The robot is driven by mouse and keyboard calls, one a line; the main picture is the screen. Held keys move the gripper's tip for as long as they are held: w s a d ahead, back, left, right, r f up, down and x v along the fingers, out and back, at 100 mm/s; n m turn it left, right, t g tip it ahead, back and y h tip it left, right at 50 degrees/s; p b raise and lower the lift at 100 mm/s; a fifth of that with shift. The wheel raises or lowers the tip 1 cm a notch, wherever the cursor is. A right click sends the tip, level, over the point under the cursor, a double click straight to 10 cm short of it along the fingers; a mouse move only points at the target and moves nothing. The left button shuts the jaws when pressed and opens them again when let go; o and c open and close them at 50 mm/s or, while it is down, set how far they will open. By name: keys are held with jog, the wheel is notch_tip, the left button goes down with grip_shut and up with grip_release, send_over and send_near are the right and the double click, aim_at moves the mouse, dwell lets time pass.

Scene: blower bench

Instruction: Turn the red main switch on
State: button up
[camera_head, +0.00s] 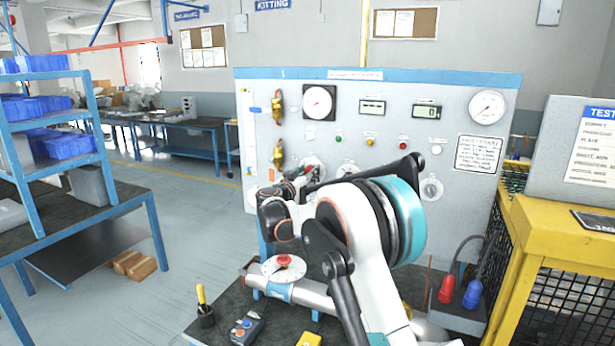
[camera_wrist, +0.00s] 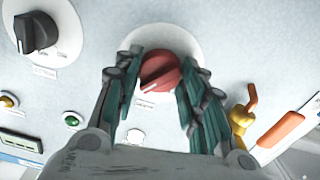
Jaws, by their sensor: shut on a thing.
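The red main switch (camera_wrist: 158,72) is a round red knob on a white disc on the grey panel. In the wrist view a pale pointer line runs across its lower edge, towards the lower left; the label below is too small to read. My gripper (camera_wrist: 163,78) has a finger on either side of the knob and is shut on it. In the head view my gripper (camera_head: 302,178) is at the panel's lower front, and my arm hides most of the switch.
A black rotary knob (camera_wrist: 36,32) is beside the switch in the wrist view. The panel (camera_head: 385,83) carries gauges. A pipe with a red-centred round plate (camera_head: 284,267) lies below my arm.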

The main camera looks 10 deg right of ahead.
jog(key=shift+f+m, duration=0.1)
jog(key=shift+m, duration=0.6)
jog(key=o, duration=1.1)
jog(key=shift+c, duration=0.2)
jog(key=shift+s+a, duration=0.1)
jog(key=v, duration=1.1)
jog(key=shift+s+a, duration=0.2)
jog(key=shift+s, duration=0.15)
